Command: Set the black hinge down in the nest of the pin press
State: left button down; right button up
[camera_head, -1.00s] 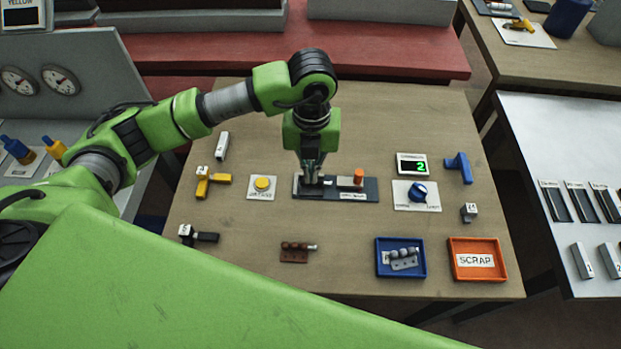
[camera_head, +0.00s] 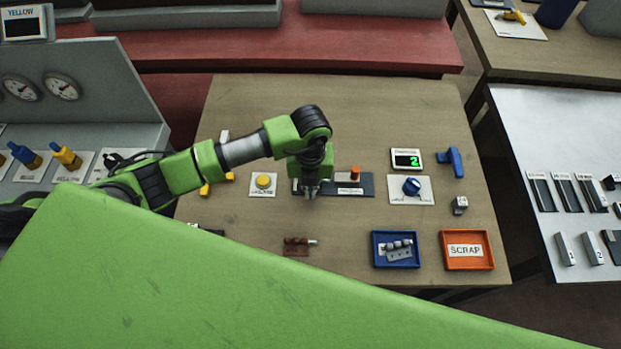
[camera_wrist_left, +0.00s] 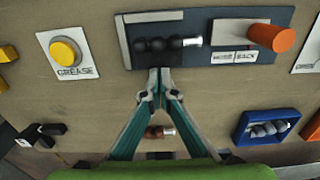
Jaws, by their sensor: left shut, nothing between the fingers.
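The black hinge (camera_wrist_left: 168,44) lies in the nest at the left end of the pin press (camera_wrist_left: 222,28), with its pale pin end pointing right in the left wrist view. My left gripper (camera_wrist_left: 158,78) is shut and empty, its fingertips just on the near side of the hinge, with a small gap showing in the picture. In the head view my left gripper (camera_head: 311,190) hangs at the left part of the press (camera_head: 367,184) and hides the hinge there. My right gripper is not in view.
The press has an orange knob (camera_head: 355,173). A yellow grease button (camera_head: 263,181) stands left of it, a blue rotary knob (camera_head: 412,186) right. A brown hinge (camera_head: 297,245), a blue tray (camera_head: 377,263) with a grey hinge and an orange scrap tray (camera_head: 444,264) lie nearer.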

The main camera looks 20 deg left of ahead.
pick_arm(q)
jog(key=shift+w+a, duration=0.15)
jog(key=shift+w, duration=0.35)
jog(key=shift+w+a, duration=0.15)
jog(key=shift+w, duration=0.35)
jog(key=shift+w+a+f+b, duration=0.15)
jog(key=shift+w+b, duration=0.25)
jog(key=shift+w, duration=0.15)
jog(key=shift+w+a, duration=0.1)
jog(key=shift+w, duration=0.2)
